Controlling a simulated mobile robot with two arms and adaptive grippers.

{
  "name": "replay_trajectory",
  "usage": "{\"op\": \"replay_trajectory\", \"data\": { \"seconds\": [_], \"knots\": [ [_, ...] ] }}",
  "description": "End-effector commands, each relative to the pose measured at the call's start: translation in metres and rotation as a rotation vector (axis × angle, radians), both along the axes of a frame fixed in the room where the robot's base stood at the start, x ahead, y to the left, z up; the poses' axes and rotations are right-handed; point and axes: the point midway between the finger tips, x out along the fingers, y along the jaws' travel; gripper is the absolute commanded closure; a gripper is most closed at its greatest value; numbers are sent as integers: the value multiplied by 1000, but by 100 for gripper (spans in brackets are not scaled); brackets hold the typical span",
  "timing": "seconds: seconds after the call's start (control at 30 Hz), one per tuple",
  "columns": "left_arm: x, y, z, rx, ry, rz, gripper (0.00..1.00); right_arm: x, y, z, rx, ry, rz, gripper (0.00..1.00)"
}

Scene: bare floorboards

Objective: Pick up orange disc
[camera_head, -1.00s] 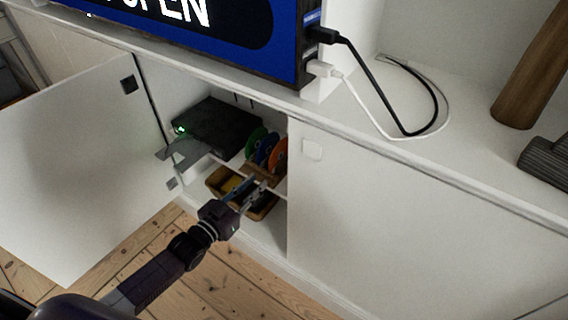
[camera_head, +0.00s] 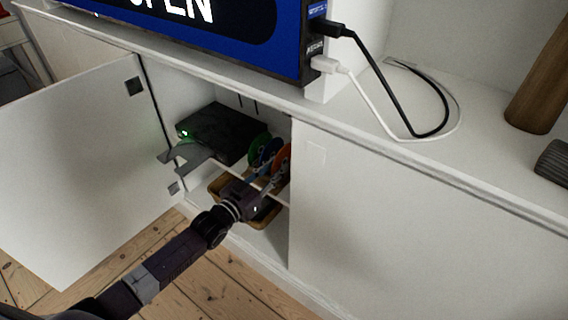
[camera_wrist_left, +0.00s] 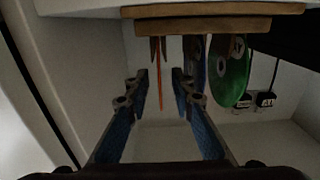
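The orange disc (camera_head: 283,158) stands upright at the right end of a row of discs inside the open cabinet. It shows edge-on in the left wrist view (camera_wrist_left: 160,82), where the picture appears upside down. My left gripper (camera_head: 272,182) reaches into the cabinet in front of the disc and partly covers it. In the left wrist view, its two blue-padded fingers (camera_wrist_left: 159,88) are apart, one on each side of the orange disc's edge, with visible gaps. My right gripper is not in view.
A blue disc (camera_head: 266,155) and a green disc (camera_head: 257,147) stand beside the orange one in a wooden rack (camera_wrist_left: 200,25). A black box (camera_head: 222,130) is on the shelf to the left. A cabinet door (camera_head: 80,165) stands open; a closed white panel (camera_head: 400,220) bounds the right.

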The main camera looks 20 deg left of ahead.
Motion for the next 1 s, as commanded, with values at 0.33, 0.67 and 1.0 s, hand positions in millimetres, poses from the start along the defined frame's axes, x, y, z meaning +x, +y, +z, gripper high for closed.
{"op": "replay_trajectory", "data": {
  "seconds": [0.33,0.67,1.0],
  "knots": [
    [3,-1,0,0,1,0,82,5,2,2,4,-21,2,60],
    [2,-1,0,0,1,0,100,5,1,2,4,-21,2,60],
    [2,-1,6,0,0,0,100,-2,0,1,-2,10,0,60]
  ]
}}
